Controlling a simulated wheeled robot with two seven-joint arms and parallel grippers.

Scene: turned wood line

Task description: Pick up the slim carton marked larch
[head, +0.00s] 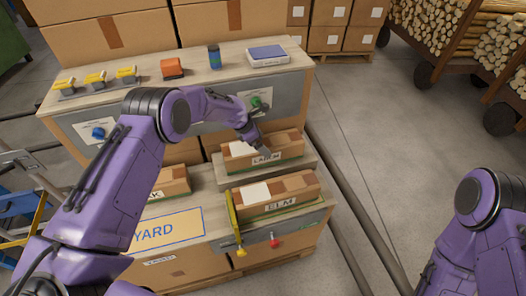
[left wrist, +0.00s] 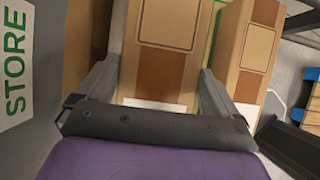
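The slim carton marked larch (head: 285,143) lies on a raised board at the back right of the near bench in the head view, its label partly covered by my gripper. My left gripper (head: 262,148) is down at this carton. In the left wrist view its two fingers (left wrist: 160,68) are spread, one on either side of a brown-taped carton (left wrist: 168,35), which appears to be the larch one. I cannot tell whether either finger touches it. My right arm shows at the lower right of the head view, but its gripper is out of view.
A yellow-handled tool (head: 234,222) stands at the elm carton's left end.

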